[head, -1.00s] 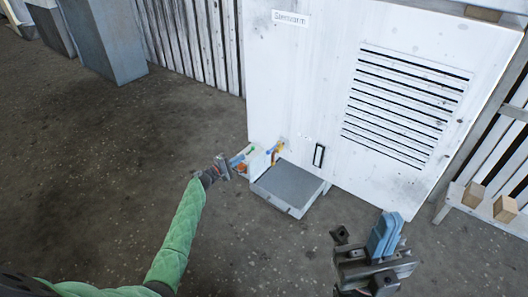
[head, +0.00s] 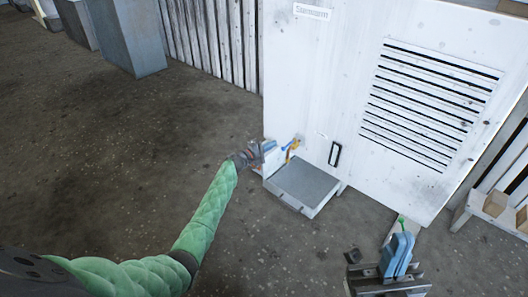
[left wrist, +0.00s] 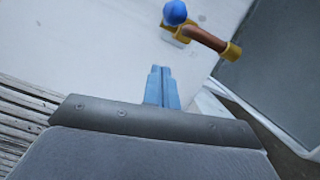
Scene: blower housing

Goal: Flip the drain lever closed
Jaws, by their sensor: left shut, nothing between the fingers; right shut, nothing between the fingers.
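The drain lever (head: 292,150) is a small orange-yellow piece low on the white housing panel (head: 330,70). In the left wrist view the lever (left wrist: 207,39) has a copper-brown bar with yellow ends, and a blue ball (left wrist: 175,12) sits at its upper left end. My left gripper (head: 268,147) is shut and empty, just left of the lever. In the left wrist view its blue fingertips (left wrist: 160,85) are together, below the lever and apart from it in the picture. My right gripper (head: 399,252) is shut and empty at the lower right, away from the lever.
A grey flat-topped box (head: 306,183) stands on the floor below the lever. A black-framed slot (head: 334,155) and a louvred vent (head: 430,105) are on the panel. Wooden blocks lie on a white bench (head: 465,212) at the right.

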